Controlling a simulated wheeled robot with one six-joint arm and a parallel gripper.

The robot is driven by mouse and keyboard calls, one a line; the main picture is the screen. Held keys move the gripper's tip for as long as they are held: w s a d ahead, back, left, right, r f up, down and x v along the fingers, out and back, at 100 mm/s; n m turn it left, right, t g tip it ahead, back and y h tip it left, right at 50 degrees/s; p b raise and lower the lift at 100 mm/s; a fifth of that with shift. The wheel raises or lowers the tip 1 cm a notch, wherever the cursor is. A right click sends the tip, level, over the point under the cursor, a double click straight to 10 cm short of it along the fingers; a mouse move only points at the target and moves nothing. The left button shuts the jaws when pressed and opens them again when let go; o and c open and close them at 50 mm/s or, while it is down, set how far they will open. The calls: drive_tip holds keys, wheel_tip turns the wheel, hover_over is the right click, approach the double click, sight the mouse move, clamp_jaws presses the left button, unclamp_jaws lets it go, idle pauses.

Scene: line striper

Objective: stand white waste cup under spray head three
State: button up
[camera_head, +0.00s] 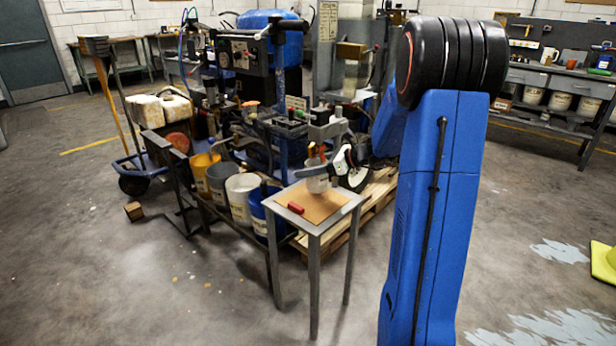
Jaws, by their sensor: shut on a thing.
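A pale, whitish cup (317,184) is held upright above the small metal stand. My gripper (318,171), with dark fingers and a white body, is shut on the cup from the right. The cup's base appears close over the tan board on the stand; I cannot tell whether it touches. Spray hardware with a grey block (326,128) and orange parts is right above the cup. I cannot make out which spray head is number three.
The stand's tan top (322,206) carries a small red object (296,208). White (242,192), yellow and blue buckets sit on the striper's left side. Open floor lies in front.

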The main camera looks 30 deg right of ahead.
drive_tip(key=shift+w+a+f, duration=0.1)
drive_tip(key=shift+f, duration=1.65)
drive_tip(key=o, duration=1.1)
drive_tip(key=shift+f, duration=0.1)
drive_tip(key=v, duration=1.2)
